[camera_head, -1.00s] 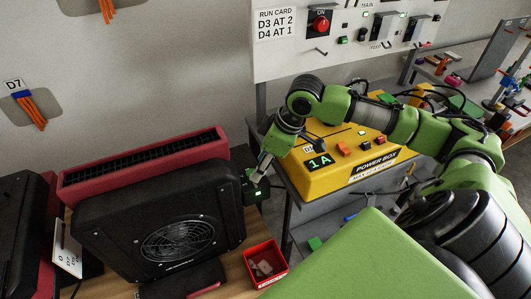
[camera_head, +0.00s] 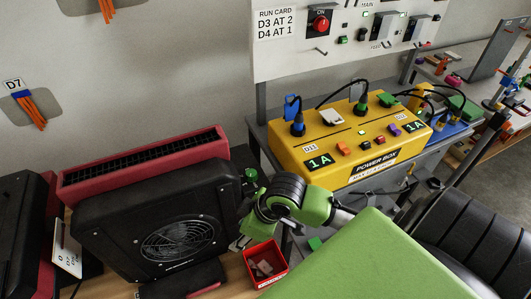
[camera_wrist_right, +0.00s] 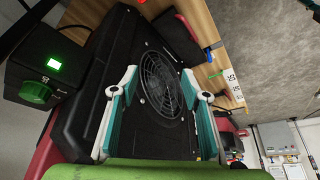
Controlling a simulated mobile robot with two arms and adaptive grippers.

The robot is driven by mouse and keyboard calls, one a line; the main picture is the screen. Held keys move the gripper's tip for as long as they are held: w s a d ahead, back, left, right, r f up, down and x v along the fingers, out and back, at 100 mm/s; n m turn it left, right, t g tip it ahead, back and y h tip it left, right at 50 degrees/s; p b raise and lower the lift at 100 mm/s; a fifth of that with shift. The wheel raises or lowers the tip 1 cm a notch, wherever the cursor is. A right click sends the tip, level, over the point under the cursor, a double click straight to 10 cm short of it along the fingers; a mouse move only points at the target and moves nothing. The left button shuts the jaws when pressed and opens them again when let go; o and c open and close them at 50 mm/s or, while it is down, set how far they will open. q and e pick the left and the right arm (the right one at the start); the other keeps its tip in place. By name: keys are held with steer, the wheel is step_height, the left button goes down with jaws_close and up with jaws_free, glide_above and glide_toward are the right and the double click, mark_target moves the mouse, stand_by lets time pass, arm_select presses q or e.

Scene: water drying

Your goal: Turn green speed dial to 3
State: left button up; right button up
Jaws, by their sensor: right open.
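The green speed dial (camera_wrist_right: 36,92) is on a black box with a lit green display (camera_wrist_right: 53,64), at the upper left of the right wrist view. In the head view the green dial (camera_head: 251,174) shows small at the right side of the black fan unit (camera_head: 118,223). My right gripper (camera_wrist_right: 160,76) is open and empty, its two teal-padded fingers apart in front of the fan grille. In the head view the gripper (camera_head: 240,243) is low at the fan's right side, below the dial and apart from it. My left gripper is not in view.
A red bin (camera_head: 283,274) stands on the wooden bench just below my right gripper. A yellow power box (camera_head: 306,181) with cables and plugs stands at the right. A run card (camera_head: 276,23) reads D3 AT 2, D4 AT 1. A red radiator-like unit (camera_head: 76,190) is behind the fan.

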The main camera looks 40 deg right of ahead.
steer(key=s+f+m+h, duration=0.1)
steer(key=s+f, duration=0.3)
steer(key=f, duration=0.4)
steer(key=s+d+f+m+h+b, duration=0.1)
steer(key=s+f+m, duration=0.2)
steer(key=f, duration=0.6)
steer(key=shift+s+f+m+g+b, duration=0.2)
steer(key=shift+s+m+g+b, duration=0.15)
steer(key=shift+s, duration=0.55)
steer(key=shift+c, duration=0.2)
